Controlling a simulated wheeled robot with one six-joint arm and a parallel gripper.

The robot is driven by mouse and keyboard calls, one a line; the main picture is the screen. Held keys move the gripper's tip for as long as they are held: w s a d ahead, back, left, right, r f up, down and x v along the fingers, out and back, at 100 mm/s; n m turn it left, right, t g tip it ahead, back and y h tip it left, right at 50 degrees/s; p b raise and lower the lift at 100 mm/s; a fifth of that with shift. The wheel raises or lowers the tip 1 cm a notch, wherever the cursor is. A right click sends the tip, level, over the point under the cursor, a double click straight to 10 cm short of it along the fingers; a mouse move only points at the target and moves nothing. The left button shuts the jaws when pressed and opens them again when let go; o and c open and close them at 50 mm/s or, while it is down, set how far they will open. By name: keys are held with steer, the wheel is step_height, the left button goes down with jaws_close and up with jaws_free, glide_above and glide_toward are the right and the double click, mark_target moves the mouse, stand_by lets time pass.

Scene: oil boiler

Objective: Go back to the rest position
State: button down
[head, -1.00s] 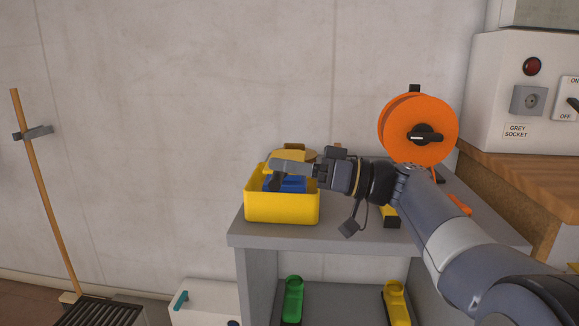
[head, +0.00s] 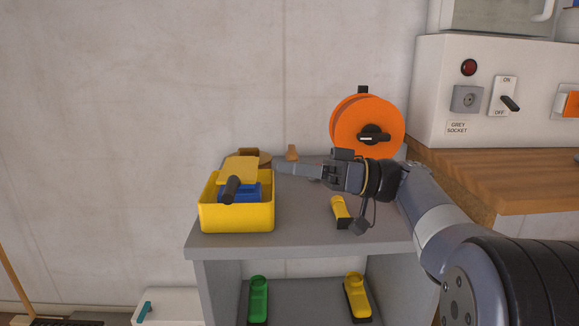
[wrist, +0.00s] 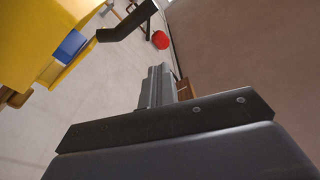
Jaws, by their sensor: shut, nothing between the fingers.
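My gripper (head: 300,170) is shut and empty, above the grey shelf unit (head: 300,235). Its fingers point left, to the right of the yellow bin (head: 237,217), apart from it. It also shows in the wrist view (wrist: 157,84), with the fingers together. The bin holds a blue item (head: 240,191) and a yellow item (head: 238,170) with a black cylindrical part (head: 231,189). My arm reaches in from the lower right.
An orange cable reel (head: 365,125) stands behind my wrist. A yellow and black item (head: 340,212) lies on the shelf top below my wrist. Green (head: 258,299) and yellow (head: 356,297) items sit lower.

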steer(key=shift+a, duration=0.15)
steer(key=a+f+b, duration=0.2)
steer(key=a+b, duration=0.2)
steer(key=a, duration=0.5)
steer(key=shift+w+f, duration=0.2)
steer(key=shift+f, duration=0.05)
steer(key=shift+s, duration=0.1)
